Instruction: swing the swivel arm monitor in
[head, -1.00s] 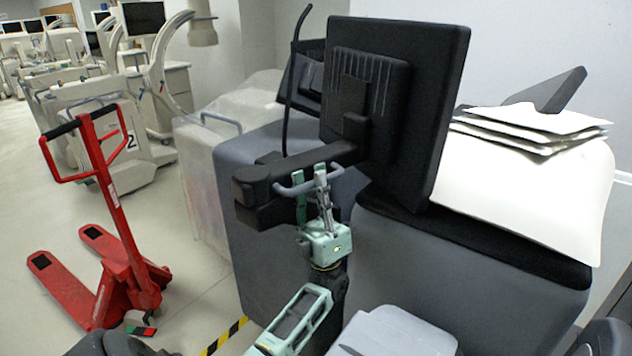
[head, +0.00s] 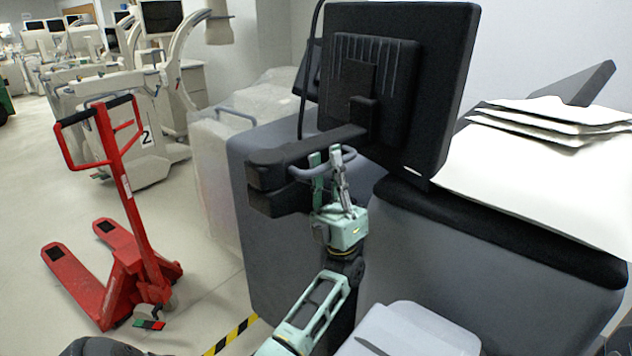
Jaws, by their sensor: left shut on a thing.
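The monitor (head: 425,95) shows its dark back, with a ribbed housing behind the panel. It sits on a black swivel arm (head: 285,155) whose jointed end points left, over a grey cart (head: 270,240). A grey curved handle (head: 350,155) projects from the swivel arm below the monitor. My left gripper (head: 328,172), pale green, comes up from below with its fingers shut on the handle. The monitor's screen side is hidden. My right gripper is not in view.
White sheets (head: 560,115) lie on a white-covered cart top at the right. A red pallet jack (head: 125,260) stands on the floor at the left. A plastic-covered cart (head: 215,165) is behind. Open floor lies between the jack and the grey cart.

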